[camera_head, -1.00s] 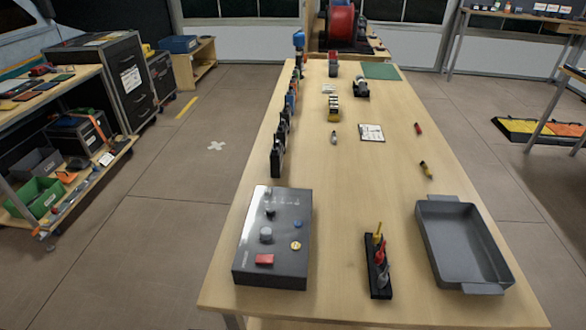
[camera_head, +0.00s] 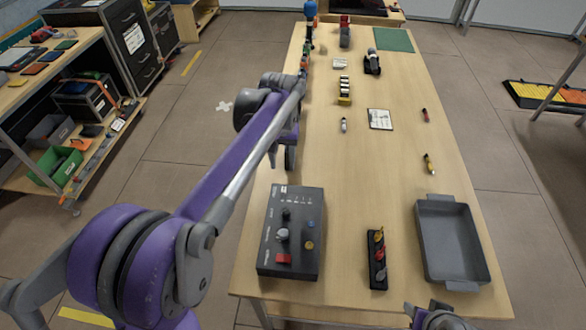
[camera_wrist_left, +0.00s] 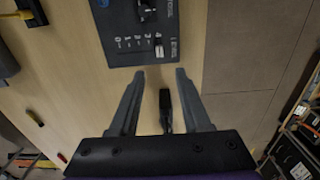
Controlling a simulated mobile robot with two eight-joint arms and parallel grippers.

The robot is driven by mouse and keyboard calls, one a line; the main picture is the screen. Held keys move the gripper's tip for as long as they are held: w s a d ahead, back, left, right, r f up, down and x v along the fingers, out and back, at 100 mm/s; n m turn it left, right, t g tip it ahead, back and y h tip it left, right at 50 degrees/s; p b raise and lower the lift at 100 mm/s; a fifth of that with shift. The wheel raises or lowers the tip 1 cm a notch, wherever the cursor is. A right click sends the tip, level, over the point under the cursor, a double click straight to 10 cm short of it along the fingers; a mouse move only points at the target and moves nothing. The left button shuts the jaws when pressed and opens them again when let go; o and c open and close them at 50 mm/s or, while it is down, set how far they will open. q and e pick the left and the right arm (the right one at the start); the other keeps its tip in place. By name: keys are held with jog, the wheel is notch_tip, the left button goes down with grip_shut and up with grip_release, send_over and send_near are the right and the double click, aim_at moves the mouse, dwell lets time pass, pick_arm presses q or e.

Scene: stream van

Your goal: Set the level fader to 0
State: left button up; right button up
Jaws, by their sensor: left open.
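The dark control panel (camera_head: 290,252) lies on the near left of the workbench, with knobs and buttons on top. Its level fader (camera_wrist_left: 159,48) has a small light cap near the 4 end of the printed 0 to 4 scale, at the panel's far edge. My left gripper (camera_wrist_left: 160,74) is open and empty, its two fingertips just short of that edge and apart from the fader. In the head view the left gripper (camera_head: 290,157) hangs beyond the panel's far end, partly hidden by its arm. Part of my right gripper (camera_head: 440,317) shows at the bottom edge; its fingers are unclear.
A black holder with coloured tools (camera_head: 377,272) stands right of the panel, and a grey tray (camera_head: 457,273) right of that. A black item (camera_wrist_left: 165,110) shows between the left fingers, lower down. A clipboard (camera_head: 380,119) and small items lie farther back. The bench middle is mostly clear.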

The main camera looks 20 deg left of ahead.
aim_at(284, 189)
pick_arm(q)
notch_tip(284, 189, down, 10)
jog(key=shift+f+b, duration=0.25)
jog(key=shift+b, duration=0.05)
dwell(0.3)
grip_shut()
dwell(1.3)
